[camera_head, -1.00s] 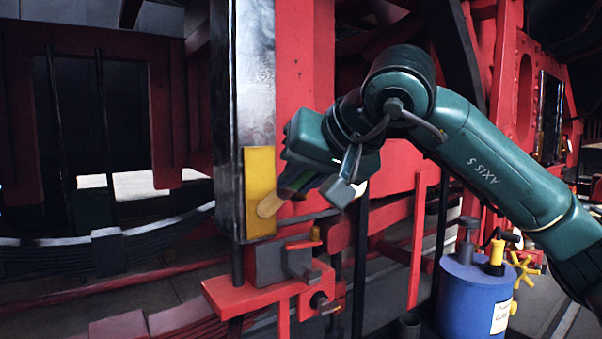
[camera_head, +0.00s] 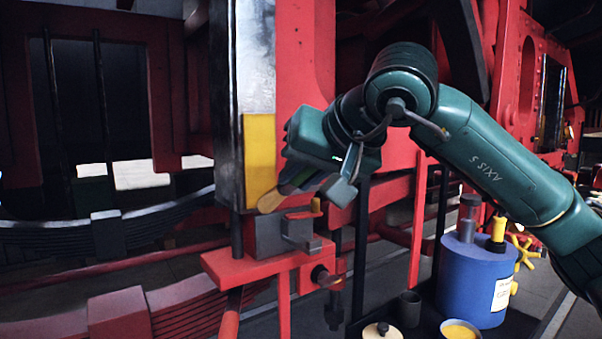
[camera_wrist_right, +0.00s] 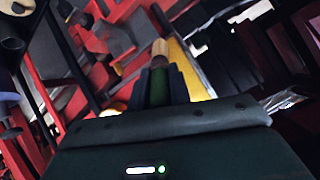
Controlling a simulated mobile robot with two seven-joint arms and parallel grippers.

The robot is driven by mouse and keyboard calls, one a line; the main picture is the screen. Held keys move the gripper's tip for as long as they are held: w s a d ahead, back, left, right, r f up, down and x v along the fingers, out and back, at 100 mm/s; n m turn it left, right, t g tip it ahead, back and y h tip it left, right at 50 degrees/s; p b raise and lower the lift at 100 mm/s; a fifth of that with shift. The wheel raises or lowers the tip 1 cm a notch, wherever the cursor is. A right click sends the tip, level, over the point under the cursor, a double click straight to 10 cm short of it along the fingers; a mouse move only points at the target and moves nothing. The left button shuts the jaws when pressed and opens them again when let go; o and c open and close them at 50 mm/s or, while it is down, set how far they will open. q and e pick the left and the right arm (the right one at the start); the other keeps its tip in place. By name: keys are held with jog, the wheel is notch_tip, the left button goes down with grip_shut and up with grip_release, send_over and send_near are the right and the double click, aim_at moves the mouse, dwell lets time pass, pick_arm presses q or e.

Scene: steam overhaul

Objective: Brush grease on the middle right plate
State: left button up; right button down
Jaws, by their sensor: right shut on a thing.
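The plate is an upright steel strip (camera_head: 255,60) left of centre in the head view. Its lower part is covered yellow (camera_head: 259,150); the upper part is bare grey metal. My right gripper (camera_head: 301,180) is shut on a brush (camera_head: 269,201), whose tan tip is at the lower end of the yellow area. Whether the tip touches the plate I cannot tell. In the right wrist view the brush (camera_wrist_right: 160,48) has a green handle between the fingers (camera_wrist_right: 158,82), with the yellow strip (camera_wrist_right: 190,72) beside its tip. My left gripper is not in view.
A red bracket with a grey block (camera_head: 268,238) sits just below the plate. A blue canister (camera_head: 475,282), a dark cup (camera_head: 410,308) and an open yellow tin (camera_head: 460,331) stand at lower right. A leaf spring (camera_head: 60,235) is at left.

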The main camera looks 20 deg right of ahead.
jog(key=shift+s+d+b, duration=0.2)
jog(key=shift+s+b, duration=0.1)
jog(key=shift+s, duration=0.2)
jog(key=shift+s+d+b, duration=0.2)
jog(key=shift+s+d, duration=0.05)
jog(key=shift+s, duration=0.55)
jog(key=shift+s+d+b, duration=0.2)
jog(key=shift+s+d, duration=0.1)
jog(key=shift+s, duration=0.45)
jog(key=shift+s+d+b, duration=0.2)
jog(key=shift+s+d, duration=0.05)
jog(key=shift+s, duration=0.55)
jog(key=s, duration=0.1)
jog(key=s+d, duration=0.1)
jog(key=shift+s+b, duration=0.35)
jog(key=shift+s, duration=0.05)
